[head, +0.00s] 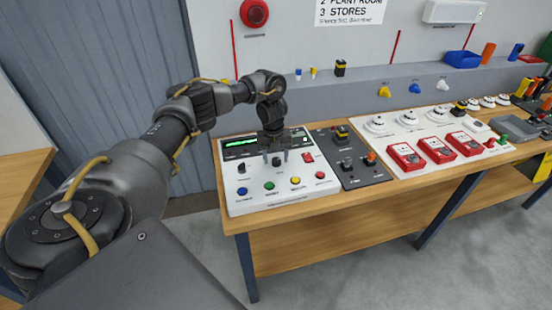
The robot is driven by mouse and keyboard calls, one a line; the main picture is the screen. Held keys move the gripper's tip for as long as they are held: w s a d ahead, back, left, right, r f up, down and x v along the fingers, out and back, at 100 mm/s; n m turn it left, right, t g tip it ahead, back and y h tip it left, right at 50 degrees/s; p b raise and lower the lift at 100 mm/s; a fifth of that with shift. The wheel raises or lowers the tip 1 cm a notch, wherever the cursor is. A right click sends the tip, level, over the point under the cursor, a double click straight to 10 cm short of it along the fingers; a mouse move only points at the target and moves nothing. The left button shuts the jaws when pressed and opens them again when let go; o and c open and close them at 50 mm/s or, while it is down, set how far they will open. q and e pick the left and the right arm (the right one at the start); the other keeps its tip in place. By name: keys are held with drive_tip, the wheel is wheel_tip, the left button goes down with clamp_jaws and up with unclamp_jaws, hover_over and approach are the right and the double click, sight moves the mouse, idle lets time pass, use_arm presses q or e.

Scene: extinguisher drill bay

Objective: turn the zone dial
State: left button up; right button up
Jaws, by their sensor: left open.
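The white control panel (262,203) lies at the near left end of the workbench. Another dark knob (276,162) shows at the panel's middle, just below my left gripper (275,153). My left gripper points down, open, over this knob. I cannot tell whether its fingers touch it, nor read the dial labels. My right gripper is out of view.
A dark switch box (350,172) adjoins the panel on the right. Beyond it are a white board with detectors and red call points (436,150). A grey ledge (355,88) runs behind the bench (330,206). A blue bin (462,59) sits on the ledge.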

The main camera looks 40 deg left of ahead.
use_arm(q)
drive_tip(key=shift+f, duration=0.25)
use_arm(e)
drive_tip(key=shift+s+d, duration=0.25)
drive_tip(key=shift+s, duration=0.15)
use_arm(q)
drive_tip(key=c, duration=1)
drive_tip(key=shift+o, duration=0.2)
